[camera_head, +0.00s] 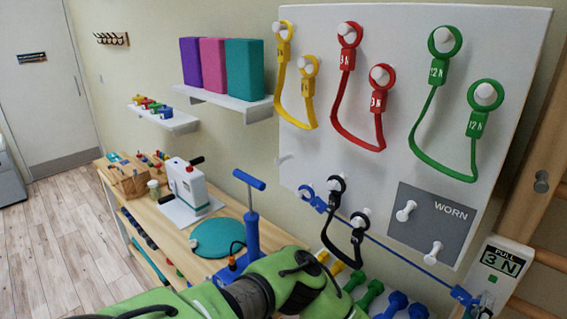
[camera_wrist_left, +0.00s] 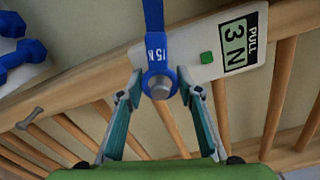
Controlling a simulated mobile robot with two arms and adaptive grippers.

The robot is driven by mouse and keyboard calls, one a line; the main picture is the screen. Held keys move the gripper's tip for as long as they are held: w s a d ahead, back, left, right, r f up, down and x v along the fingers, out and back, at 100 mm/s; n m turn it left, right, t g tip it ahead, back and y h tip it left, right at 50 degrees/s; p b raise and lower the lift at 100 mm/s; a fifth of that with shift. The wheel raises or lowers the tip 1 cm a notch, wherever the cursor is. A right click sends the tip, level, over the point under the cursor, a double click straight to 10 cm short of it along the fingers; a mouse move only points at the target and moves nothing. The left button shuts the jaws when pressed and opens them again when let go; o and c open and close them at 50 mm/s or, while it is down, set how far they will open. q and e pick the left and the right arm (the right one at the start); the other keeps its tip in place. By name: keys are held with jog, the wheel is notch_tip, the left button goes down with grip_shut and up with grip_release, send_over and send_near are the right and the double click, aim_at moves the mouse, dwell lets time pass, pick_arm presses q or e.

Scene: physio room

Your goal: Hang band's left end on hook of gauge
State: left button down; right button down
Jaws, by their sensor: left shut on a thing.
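The blue band (camera_head: 390,247) runs in a straight line across the lower board. One ringed end (camera_head: 312,199) is at a peg on the board's lower left. The other end, marked 15 N (camera_wrist_left: 158,52), is at the gauge (camera_head: 497,266), a white box reading PULL 3 N, also in the left wrist view (camera_wrist_left: 205,62). My left gripper (camera_wrist_left: 160,88) is shut on this end, a finger on either side of its ring. A grey round stub shows in the ring's middle; I cannot tell how far the ring sits on it. My right gripper is not in view.
The white board (camera_head: 392,80) holds yellow, red, green and black bands on pegs. A grey WORN panel (camera_head: 428,232) has two bare pegs. Blue and green dumbbells (camera_head: 395,302) lie below. Wooden wall bars (camera_wrist_left: 270,95) are behind the gauge. A wooden table (camera_head: 160,228) stands left.

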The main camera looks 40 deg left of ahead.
pick_arm(q)
jog(key=shift+a+r, duration=0.15)
jog(key=shift+a, duration=0.2)
dwell(0.4)
jog(key=shift+w, duration=0.1)
jog(key=c, duration=1.4)
grip_release()
jog(key=shift+o, duration=1)
jog(key=s, duration=0.8)
